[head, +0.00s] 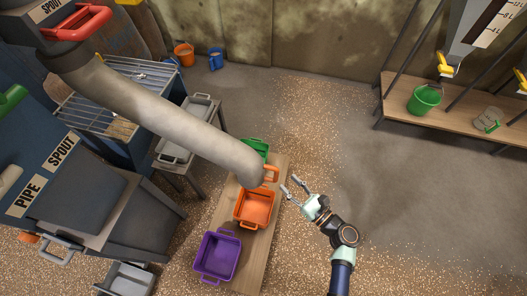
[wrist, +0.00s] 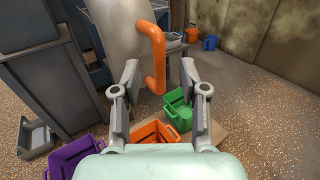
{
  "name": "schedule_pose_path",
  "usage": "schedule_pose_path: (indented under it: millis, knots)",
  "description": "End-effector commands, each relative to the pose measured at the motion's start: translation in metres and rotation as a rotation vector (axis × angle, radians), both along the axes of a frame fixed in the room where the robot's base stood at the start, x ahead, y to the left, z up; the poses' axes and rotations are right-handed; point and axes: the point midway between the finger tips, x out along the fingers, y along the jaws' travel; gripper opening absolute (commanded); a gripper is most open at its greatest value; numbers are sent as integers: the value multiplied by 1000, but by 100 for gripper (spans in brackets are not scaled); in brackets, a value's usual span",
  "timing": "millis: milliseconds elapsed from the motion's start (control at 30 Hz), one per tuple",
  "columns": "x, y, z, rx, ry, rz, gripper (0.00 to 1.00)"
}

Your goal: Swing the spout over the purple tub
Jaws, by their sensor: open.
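The spout (head: 185,120) is a long grey pipe sloping from the upper left, its lower end near the back edge of the orange tub (head: 256,207) in the head view. An orange handle (head: 271,173) is on its end; in the wrist view the handle (wrist: 156,57) stands upright between my fingers. The purple tub (head: 217,256) is on the bench in front of the orange one; only part of it (wrist: 70,158) shows at the lower left of the wrist view. My gripper (head: 290,185) is open and empty, just right of the handle, apart from it in the head view.
A green tub (head: 257,148) is behind the orange one, partly hidden by the spout. All three tubs are on a wooden bench (head: 262,246). A dark cabinet (head: 95,205) and a side table stand left. Grain-strewn floor to the right is open.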

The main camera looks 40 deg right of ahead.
Motion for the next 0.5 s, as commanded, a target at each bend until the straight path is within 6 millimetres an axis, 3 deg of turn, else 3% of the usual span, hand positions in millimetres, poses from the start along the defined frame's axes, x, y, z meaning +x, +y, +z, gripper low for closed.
schedule_pose_path:
  millis: [167,500]
  knots:
    - [11,1,-3,-2,-1,6,43]
    - [70,2,-3,-7,-1,7,43]
